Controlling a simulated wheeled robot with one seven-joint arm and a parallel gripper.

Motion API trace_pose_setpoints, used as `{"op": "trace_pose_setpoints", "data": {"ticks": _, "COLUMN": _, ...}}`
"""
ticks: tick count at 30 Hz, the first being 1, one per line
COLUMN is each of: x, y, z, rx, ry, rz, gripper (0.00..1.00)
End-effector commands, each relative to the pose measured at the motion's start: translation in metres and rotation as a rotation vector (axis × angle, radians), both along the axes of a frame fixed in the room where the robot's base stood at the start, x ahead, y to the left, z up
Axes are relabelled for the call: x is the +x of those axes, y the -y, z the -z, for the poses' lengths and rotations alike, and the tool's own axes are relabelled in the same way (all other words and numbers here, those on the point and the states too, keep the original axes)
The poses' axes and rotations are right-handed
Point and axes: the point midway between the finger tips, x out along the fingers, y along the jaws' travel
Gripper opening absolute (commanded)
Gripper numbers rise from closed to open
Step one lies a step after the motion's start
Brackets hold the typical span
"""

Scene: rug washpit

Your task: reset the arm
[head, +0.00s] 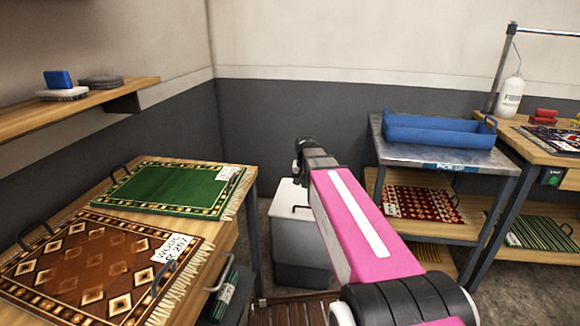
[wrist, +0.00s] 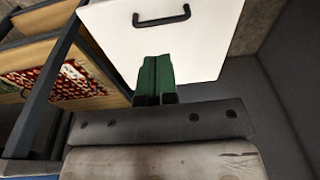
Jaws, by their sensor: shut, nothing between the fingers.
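My arm reaches forward over the floor in the head view, with a pink link pointing away from me. My gripper (wrist: 155,62) shows in the wrist view as two green fingers pressed together, with nothing between them. In the head view the end of my arm is a small dark shape above the white-lidded bin, and the fingers cannot be made out. The bin (head: 303,248) has a white lid and grey body. Its lid (wrist: 205,45) with a black handle (wrist: 162,17) lies beyond the fingers in the wrist view. I cannot tell the gap between them.
A wooden table (head: 245,205) at left holds a green rug (head: 168,186) and a brown rug (head: 85,262). A metal-topped cart (head: 455,157) at right carries a blue tray (head: 440,131). A wall shelf (head: 110,97) is at upper left. Dark walls stand behind the bin.

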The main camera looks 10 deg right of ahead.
Motion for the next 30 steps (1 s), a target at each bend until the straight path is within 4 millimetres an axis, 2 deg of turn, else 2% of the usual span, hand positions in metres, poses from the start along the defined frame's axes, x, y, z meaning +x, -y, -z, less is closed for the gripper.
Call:
{"op": "trace_pose_setpoints", "data": {"ticks": 9, "x": -0.094, "y": 0.004, "z": 0.081, "rx": -0.001, "ry": -0.07, "rz": -0.156, "gripper": 0.0}}
{"op": "trace_pose_setpoints", "data": {"ticks": 15, "x": -0.145, "y": 0.006, "z": 0.119, "rx": 0.001, "ry": -0.106, "rz": -0.252, "gripper": 0.0}}
{"op": "trace_pose_setpoints", "data": {"ticks": 18, "x": -0.159, "y": 0.006, "z": 0.129, "rx": 0.003, "ry": -0.116, "rz": -0.28, "gripper": 0.0}}
{"op": "trace_pose_setpoints", "data": {"ticks": 21, "x": -0.165, "y": 0.006, "z": 0.134, "rx": 0.004, "ry": -0.12, "rz": -0.294, "gripper": 0.0}}
{"op": "trace_pose_setpoints", "data": {"ticks": 30, "x": -0.166, "y": 0.006, "z": 0.134, "rx": 0.004, "ry": -0.12, "rz": -0.296, "gripper": 0.0}}
